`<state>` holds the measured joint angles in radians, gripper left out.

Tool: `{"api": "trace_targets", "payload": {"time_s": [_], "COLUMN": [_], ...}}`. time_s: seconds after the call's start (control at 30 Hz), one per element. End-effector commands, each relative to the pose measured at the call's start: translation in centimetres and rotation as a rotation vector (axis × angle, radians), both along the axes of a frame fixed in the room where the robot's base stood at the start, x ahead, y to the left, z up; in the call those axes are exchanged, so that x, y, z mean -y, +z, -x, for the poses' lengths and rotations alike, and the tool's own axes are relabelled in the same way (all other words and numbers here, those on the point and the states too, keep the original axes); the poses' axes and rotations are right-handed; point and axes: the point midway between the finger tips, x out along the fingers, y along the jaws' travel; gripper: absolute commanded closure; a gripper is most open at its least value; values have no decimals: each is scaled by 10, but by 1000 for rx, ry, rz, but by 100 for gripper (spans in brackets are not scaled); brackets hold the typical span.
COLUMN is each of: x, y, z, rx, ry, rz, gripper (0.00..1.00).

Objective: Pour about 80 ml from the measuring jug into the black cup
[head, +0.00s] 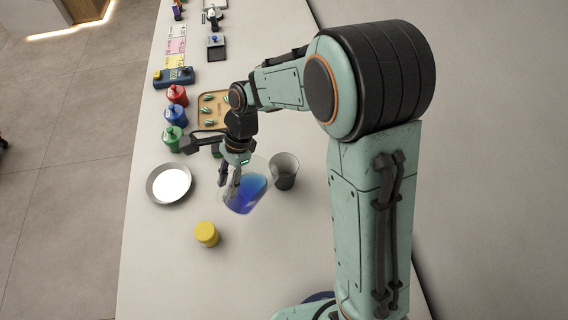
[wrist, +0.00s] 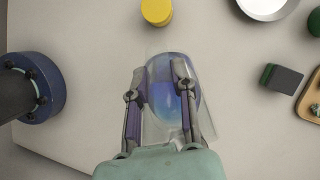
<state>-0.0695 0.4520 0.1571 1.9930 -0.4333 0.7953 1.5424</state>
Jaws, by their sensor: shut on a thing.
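The measuring jug (head: 246,194) is clear and holds blue liquid. My gripper (head: 234,181) is shut on it, and in the wrist view the jug (wrist: 163,97) shows between the two fingers (wrist: 158,100). I cannot tell for certain whether the jug is upright or tilted, or whether its base is off the counter. The black cup (head: 285,171) stands just right of the jug in the head view, dark and smoky, with its open mouth up. No stream of liquid shows between them. The cup is not visible in the wrist view.
A yellow-lidded jar (head: 207,234) stands in front of the jug, and a round white dish (head: 170,184) to its left. Green (head: 173,138), blue (head: 176,115) and red (head: 177,95) bottles and a wooden tray (head: 212,98) are behind. The counter right of the cup is clear up to my arm.

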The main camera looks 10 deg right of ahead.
Motion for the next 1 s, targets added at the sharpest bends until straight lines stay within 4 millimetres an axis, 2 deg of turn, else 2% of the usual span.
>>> {"api": "trace_targets", "payload": {"time_s": [1.0], "x": [12], "y": [21], "z": [-8], "rx": [-100], "ry": [-1], "rz": [-168], "gripper": [100]}}
